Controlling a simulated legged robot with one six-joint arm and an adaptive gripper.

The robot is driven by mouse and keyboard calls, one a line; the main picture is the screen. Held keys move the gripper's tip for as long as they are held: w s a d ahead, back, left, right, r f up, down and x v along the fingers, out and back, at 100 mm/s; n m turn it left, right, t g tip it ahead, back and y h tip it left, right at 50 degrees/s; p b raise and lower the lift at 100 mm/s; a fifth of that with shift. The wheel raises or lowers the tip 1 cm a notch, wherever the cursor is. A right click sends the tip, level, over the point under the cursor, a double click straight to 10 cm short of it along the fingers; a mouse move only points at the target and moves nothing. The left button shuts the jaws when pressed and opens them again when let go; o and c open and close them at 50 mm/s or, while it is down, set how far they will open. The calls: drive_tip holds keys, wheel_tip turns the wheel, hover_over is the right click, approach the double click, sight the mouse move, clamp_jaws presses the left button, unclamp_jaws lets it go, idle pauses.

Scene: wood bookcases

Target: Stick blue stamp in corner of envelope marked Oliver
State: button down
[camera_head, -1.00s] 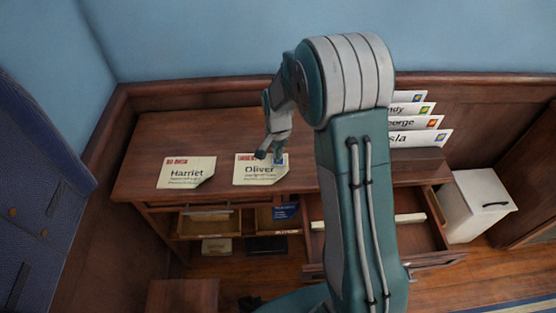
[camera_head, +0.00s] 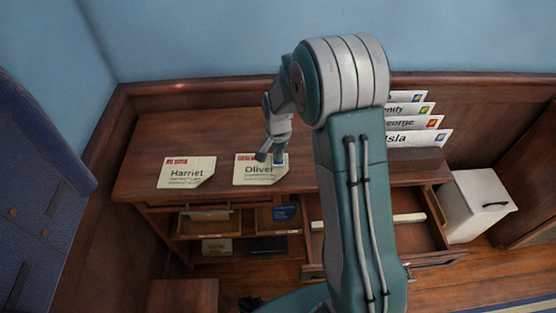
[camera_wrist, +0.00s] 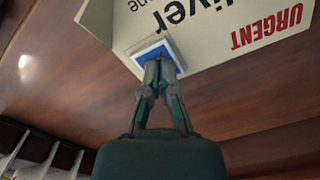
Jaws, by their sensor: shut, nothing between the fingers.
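The cream envelope marked Oliver (camera_head: 258,175) lies on the desk, with red print at its upper left. It also shows in the wrist view (camera_wrist: 215,45), upside down, with the word URGENT readable. The blue stamp (camera_wrist: 160,50), with a pale border, is at one corner of this envelope, partly hidden by my fingertips. My gripper (camera_wrist: 160,67) is shut, its fingertips together over the stamp. I cannot tell whether they touch it. In the head view, my gripper (camera_head: 270,160) is at the envelope's upper right corner.
A second envelope, marked Harriet (camera_head: 187,173), lies to the left on the desk (camera_head: 165,135). Several stamped envelopes (camera_head: 418,138) stand at the back right. An open drawer (camera_head: 390,238) sticks out at the front right. A white bin (camera_head: 475,205) stands right of the desk.

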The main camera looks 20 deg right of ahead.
drive_tip(key=shift+s+f, duration=0.1)
drive_tip(key=shift+f, duration=0.05)
idle(0.3)
drive_tip(key=shift+r, duration=3.6)
drive_tip(key=shift+r, duration=0.2)
drive_tip(key=s+r+n+t, duration=0.4)
drive_tip(key=s+r+n, duration=0.2)
drive_tip(key=s+r, duration=1.15)
drive_tip(key=s+n+t, duration=0.1)
drive_tip(key=s+n, duration=0.1)
drive_tip(key=s, duration=0.6)
drive_tip(key=shift+s+r+t, duration=0.25)
drive_tip(key=shift+r+t, duration=0.05)
